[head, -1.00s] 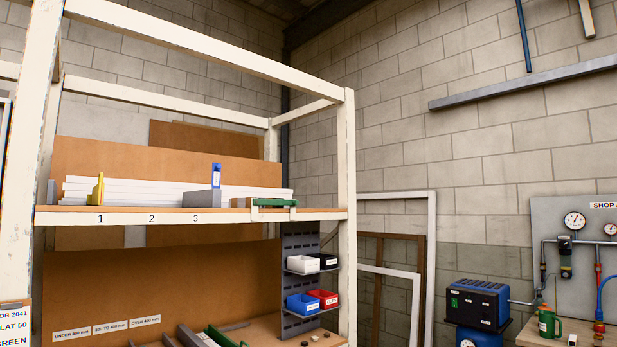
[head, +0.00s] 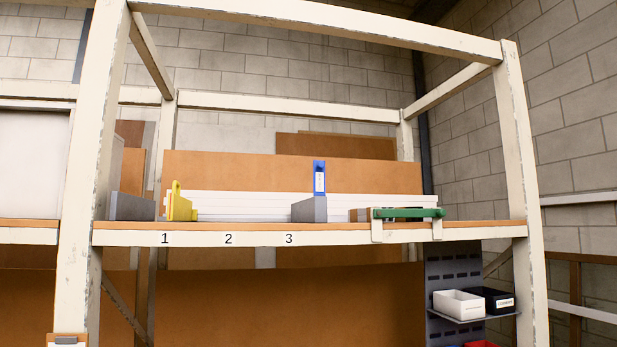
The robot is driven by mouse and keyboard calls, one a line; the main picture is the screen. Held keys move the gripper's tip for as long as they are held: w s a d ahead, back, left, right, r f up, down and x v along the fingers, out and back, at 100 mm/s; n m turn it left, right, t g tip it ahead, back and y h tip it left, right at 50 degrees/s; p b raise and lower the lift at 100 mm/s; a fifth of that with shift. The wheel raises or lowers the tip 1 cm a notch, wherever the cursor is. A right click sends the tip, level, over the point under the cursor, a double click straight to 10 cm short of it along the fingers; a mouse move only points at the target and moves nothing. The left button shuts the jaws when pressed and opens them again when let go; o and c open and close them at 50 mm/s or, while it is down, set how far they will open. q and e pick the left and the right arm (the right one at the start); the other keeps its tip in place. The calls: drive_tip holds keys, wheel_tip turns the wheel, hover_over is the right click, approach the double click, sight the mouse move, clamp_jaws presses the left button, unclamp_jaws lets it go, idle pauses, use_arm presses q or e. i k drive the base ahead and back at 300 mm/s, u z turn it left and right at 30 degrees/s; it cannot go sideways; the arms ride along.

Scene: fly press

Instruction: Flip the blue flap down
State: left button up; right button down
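The blue flap (head: 319,178) stands upright on top of a grey block (head: 310,210), above the number 3 on the shelf edge. It has a pale label on its face. A yellow flap (head: 180,204) sits at the left of the same shelf (head: 260,237), above the number 1, beside another grey block (head: 131,206). Neither of my grippers shows in the head view.
A green bar (head: 408,213) rests on two pale brackets at the shelf's right front. Cream rack posts stand at the left (head: 84,180) and right (head: 518,180). White (head: 458,304) and black (head: 497,299) bins sit below at the right. The shelf front above number 2 looks clear.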

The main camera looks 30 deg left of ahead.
sight(319, 167)
drive_tip(key=u, duration=0.85)
drive_tip(key=i, duration=0.9)
drive_tip(key=u, duration=0.95)
